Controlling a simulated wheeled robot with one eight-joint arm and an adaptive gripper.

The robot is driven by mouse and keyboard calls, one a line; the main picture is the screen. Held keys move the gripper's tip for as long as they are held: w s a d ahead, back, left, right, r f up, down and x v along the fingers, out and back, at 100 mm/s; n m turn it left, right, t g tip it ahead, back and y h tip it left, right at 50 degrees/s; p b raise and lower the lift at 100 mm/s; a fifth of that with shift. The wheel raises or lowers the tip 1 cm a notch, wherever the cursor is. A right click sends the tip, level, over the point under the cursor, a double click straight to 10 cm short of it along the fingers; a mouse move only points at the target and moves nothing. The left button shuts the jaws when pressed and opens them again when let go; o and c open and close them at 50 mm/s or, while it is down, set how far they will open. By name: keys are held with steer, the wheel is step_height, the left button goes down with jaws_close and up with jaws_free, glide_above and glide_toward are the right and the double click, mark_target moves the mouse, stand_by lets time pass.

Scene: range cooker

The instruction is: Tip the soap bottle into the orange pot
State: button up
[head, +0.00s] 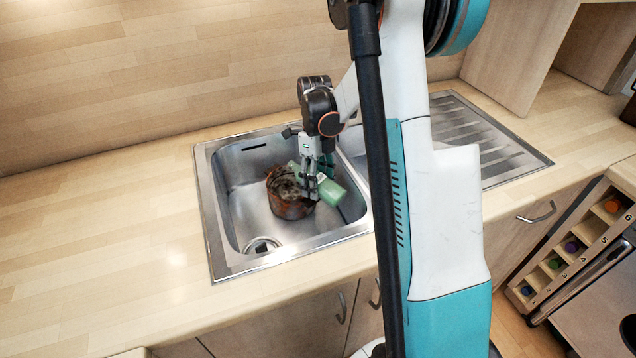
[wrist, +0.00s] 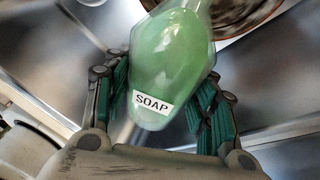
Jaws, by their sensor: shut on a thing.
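The green soap bottle (head: 332,191) is tilted over the orange pot (head: 288,195), which stands in the sink basin. My gripper (head: 314,182) is shut on the bottle, with fingers on both sides of it. In the wrist view the bottle (wrist: 170,65) shows its SOAP label between my two fingers (wrist: 160,95). The bottle's far end points toward the pot, whose rim (wrist: 262,18) shows at the top of the wrist view. The bottle's mouth is hidden, so I cannot tell whether anything flows out.
The steel sink basin (head: 232,212) has walls around the pot, and its drain (head: 262,245) lies at the front left. A ribbed drainboard (head: 470,125) is on the right. The wooden counter (head: 100,215) to the left is clear.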

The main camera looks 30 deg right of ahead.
steer(key=shift+f+g+b, duration=0.4)
steer(key=shift+g+b, duration=0.15)
steer(key=shift+g, duration=0.05)
stand_by(1.2)
